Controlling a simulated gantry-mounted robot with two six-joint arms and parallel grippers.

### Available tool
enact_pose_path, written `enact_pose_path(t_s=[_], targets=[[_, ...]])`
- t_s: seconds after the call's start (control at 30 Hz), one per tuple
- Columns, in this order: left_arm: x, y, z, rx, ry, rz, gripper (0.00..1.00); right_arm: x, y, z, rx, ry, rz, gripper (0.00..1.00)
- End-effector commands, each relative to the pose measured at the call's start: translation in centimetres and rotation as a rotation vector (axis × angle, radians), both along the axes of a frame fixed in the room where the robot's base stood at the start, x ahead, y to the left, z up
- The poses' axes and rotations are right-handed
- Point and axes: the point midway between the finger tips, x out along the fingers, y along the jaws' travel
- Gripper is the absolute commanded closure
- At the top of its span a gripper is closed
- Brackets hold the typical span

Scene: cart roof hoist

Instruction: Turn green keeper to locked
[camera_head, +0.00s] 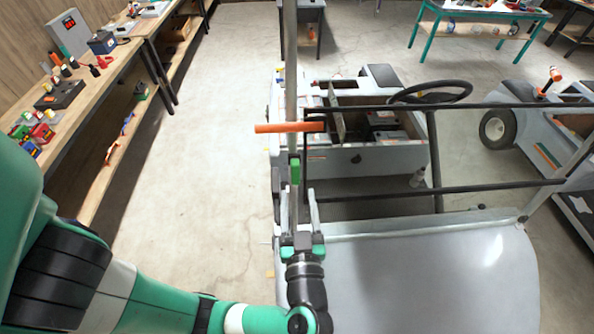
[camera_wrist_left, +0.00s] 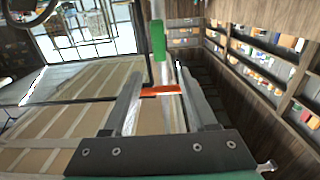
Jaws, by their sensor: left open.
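The green keeper (camera_head: 295,170) is a small upright block on a grey vertical post (camera_head: 291,70), just below an orange handle (camera_head: 285,128) that sticks out sideways. My left gripper (camera_head: 293,190) is open, its two fingers reaching toward the post from below, one to each side of it. In the left wrist view the keeper (camera_wrist_left: 158,41) shows beyond the fingertips, and the orange handle (camera_wrist_left: 160,90) shows between the fingers of my gripper (camera_wrist_left: 160,78). The fingers do not visibly grip the keeper; whether they touch anything is unclear. My right gripper is out of view.
A cart with a black steering wheel (camera_head: 431,92) and dark roof-frame bars (camera_head: 450,187) stands right of the post. A pale grey panel (camera_head: 420,275) lies in front. A workbench (camera_head: 95,95) with tools runs along the left. The floor (camera_head: 205,140) between is clear.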

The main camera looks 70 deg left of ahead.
Motion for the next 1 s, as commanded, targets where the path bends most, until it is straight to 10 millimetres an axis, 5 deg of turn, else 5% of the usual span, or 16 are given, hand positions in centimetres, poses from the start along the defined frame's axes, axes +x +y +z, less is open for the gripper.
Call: enact_pose_path(t_s=[0.3, 0.7, 1.0], targets=[[1.7, 6.4, 0.0, 0.000, -0.001, 0.005, 0.43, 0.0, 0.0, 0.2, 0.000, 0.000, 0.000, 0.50], [2.2, 7.6, 0.0, -0.001, -0.002, 0.000, 0.43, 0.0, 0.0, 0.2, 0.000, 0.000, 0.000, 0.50], [2.1, 7.5, 0.0, -0.001, -0.003, 0.000, 0.96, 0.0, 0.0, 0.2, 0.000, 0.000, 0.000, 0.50]])
